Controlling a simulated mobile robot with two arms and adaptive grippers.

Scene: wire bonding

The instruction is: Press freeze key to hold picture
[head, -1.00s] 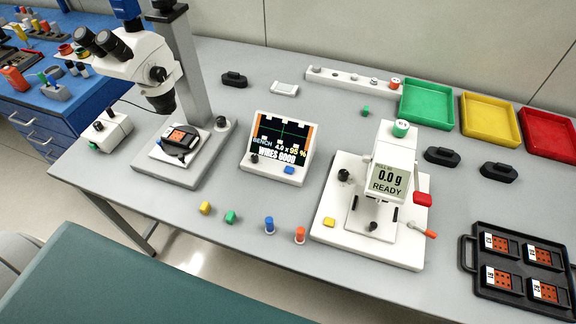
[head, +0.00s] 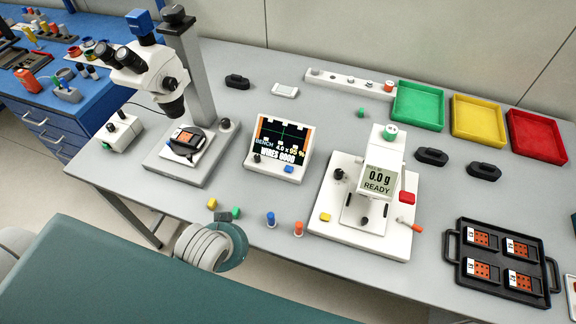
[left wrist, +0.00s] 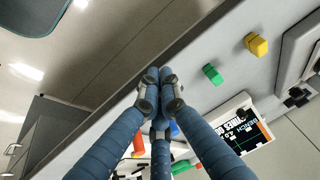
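The small monitor (head: 262,155) stands mid-bench and shows a dark live picture with "WIRES GOOD" text. A blue key (head: 289,169) sits at its lower right front, and a dark knob (head: 257,157) is at its lower left. The monitor also shows at the right of the left wrist view (left wrist: 240,125); its blue key cannot be made out there. My left gripper (head: 223,218) is at the bench's front edge, in front of and left of the monitor, apart from it. In the left wrist view its blue fingers (left wrist: 158,92) meet at the tips, with nothing seen between them. My right gripper is out of view.
Yellow (head: 212,203), green (head: 236,213), blue (head: 271,219) and orange (head: 298,229) small pieces line the front edge near my left gripper. The microscope (head: 150,72) stands left of the monitor, the white bond tester (head: 376,185) right. Bench between monitor and front pieces is clear.

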